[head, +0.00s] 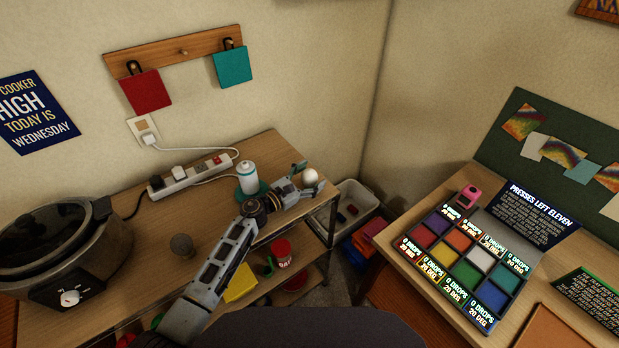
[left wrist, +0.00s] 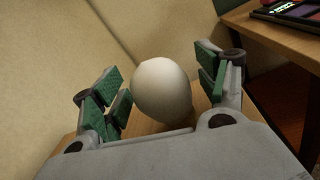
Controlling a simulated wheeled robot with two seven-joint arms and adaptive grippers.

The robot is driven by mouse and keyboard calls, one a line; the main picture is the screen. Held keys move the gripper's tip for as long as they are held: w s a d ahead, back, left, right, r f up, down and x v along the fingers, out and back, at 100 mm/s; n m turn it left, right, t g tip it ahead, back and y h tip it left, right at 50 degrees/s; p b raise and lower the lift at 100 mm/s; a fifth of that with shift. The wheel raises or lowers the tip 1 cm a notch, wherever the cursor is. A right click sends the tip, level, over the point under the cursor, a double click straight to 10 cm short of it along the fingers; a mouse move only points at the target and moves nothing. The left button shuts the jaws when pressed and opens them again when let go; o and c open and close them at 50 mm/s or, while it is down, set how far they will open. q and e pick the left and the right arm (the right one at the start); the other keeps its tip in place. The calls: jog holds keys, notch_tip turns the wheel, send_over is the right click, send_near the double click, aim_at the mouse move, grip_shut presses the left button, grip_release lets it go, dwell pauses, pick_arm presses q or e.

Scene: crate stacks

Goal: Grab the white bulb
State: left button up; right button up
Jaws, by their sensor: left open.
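The white bulb (head: 310,177) is at the right end of the wooden table, near its corner. In the left wrist view the bulb (left wrist: 162,88) is large, round and pale, and sits between the fingers. My left gripper (head: 300,178) reaches it from the left. In the left wrist view its green-padded fingers (left wrist: 163,92) are spread on either side of the bulb, with a visible gap on each side. The underside of the bulb is hidden behind the gripper's palm. My right gripper does not show.
A white bottle (head: 248,178) on a teal base and a power strip (head: 190,175) stand behind my left arm. A slow cooker (head: 62,243) is at the left. A grey bin (head: 352,205) is beyond the table's right edge. A palette of coloured squares (head: 468,255) lies on the right table.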

pick_arm(q)
jog(key=shift+w+d, duration=0.1)
dwell(0.4)
jog(key=c, duration=1.1)
